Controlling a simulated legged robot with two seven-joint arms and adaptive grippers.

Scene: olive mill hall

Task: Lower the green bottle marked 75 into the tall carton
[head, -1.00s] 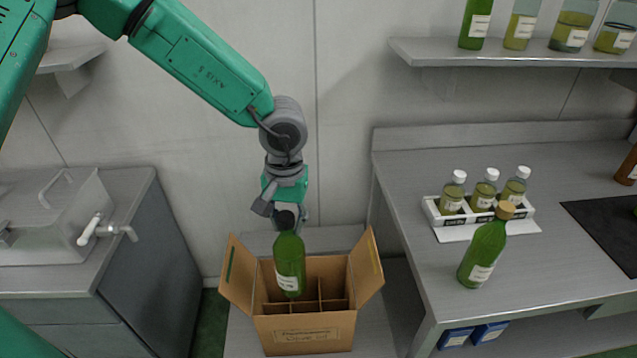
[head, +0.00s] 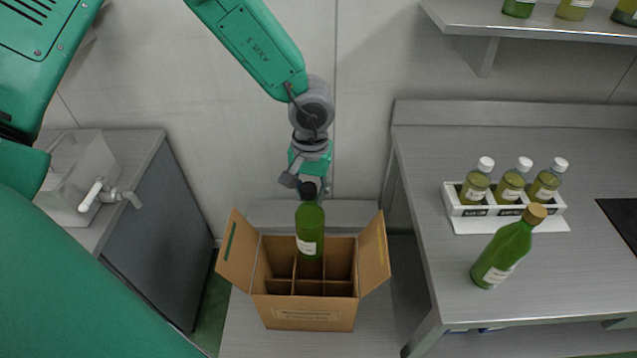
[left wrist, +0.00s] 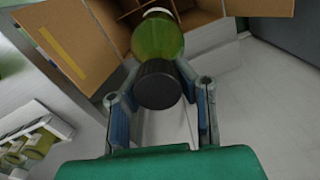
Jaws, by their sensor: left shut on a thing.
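My left gripper (head: 308,188) is shut on the dark-capped neck of a green bottle (head: 310,225), which hangs upright with a white label too small to read. The tall carton (head: 312,314) stands below with its side flaps open and several divided compartments. The bottle's lower end shows against the rear compartments near the carton's middle; I cannot tell whether it is inside the opening. In the left wrist view, the fingers (left wrist: 160,92) flank the dark cap, with the green bottle (left wrist: 158,40) beyond and the carton (left wrist: 103,18) behind it. My right gripper is not in view.
On the right counter (head: 420,240), a white rack (head: 508,212) holds three small bottles. A cork-topped green bottle (head: 503,250) stands in front of it. A shelf (head: 540,28) with bottles is above. A metal tank with a tap (head: 105,195) is at left.

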